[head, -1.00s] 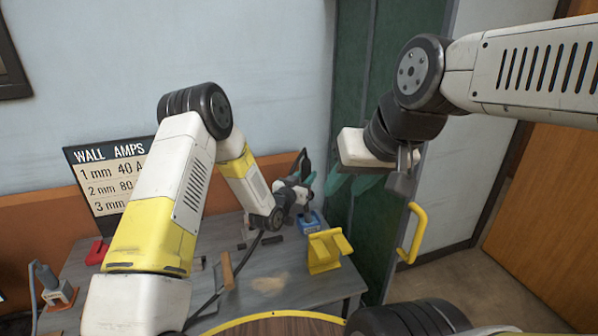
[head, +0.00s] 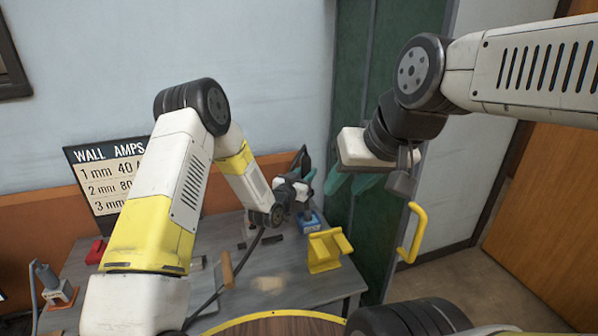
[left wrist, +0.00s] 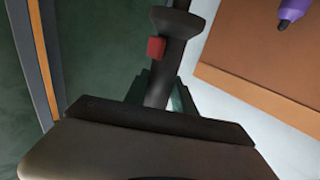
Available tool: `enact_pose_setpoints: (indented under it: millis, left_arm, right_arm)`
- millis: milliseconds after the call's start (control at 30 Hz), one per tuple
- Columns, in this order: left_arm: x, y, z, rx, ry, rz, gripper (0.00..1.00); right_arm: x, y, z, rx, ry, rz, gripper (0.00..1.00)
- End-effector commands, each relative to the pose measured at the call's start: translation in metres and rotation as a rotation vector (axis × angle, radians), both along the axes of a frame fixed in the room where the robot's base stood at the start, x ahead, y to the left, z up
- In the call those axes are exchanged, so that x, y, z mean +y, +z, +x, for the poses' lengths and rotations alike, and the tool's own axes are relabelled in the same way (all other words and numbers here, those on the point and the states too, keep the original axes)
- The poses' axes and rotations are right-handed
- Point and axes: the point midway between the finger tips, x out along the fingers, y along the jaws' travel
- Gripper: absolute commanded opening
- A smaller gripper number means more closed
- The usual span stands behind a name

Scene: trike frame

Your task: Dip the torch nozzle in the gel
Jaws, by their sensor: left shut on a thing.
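My left gripper (head: 308,180) is shut on the dark welding torch over the back right of the workbench. The torch (head: 302,160) sticks up above the fingers in the head view. In the left wrist view the torch (left wrist: 164,78) has a red trigger and runs up from between the teal fingers. I cannot make out its nozzle tip. A small blue tub (head: 309,222), which seems to be the gel, stands on the bench just below the left gripper. The gel inside is not visible. My right gripper (head: 352,186) hangs to the right with its teal fingers apart, empty.
A yellow stand (head: 325,250) stands in front of the tub, near the right edge of the bench (head: 310,290). A dark cable (head: 238,268) crosses the bench. An amps sign (head: 100,180) leans at the back left. A yellow handle (head: 411,234) is on the right.

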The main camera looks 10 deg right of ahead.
Motion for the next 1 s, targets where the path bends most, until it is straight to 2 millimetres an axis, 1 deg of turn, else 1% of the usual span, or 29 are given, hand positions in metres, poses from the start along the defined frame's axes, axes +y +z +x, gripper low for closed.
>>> enact_pose_setpoints:
  millis: [33,100,633,800,1000]
  left_arm:
    - [0.000,0.007,0.001,-0.004,0.000,-0.003,0.00]
    - [0.000,0.012,0.001,-0.006,0.000,-0.003,0.00]
    - [0.000,0.053,0.001,-0.006,0.001,-0.003,0.00]
    - [0.000,0.060,0.000,-0.002,0.000,-0.002,0.00]
    - [0.000,0.061,0.000,-0.002,0.000,-0.002,0.00]
  right_arm:
    - [0.000,0.000,0.000,0.000,0.000,0.000,0.38]
    - [0.000,0.000,0.000,0.000,0.000,0.000,0.38]
    - [0.000,0.000,0.000,0.000,0.000,0.000,0.38]
    - [0.000,0.000,0.000,0.000,0.000,0.000,0.38]
    - [0.000,0.000,0.000,0.000,0.000,0.000,0.38]
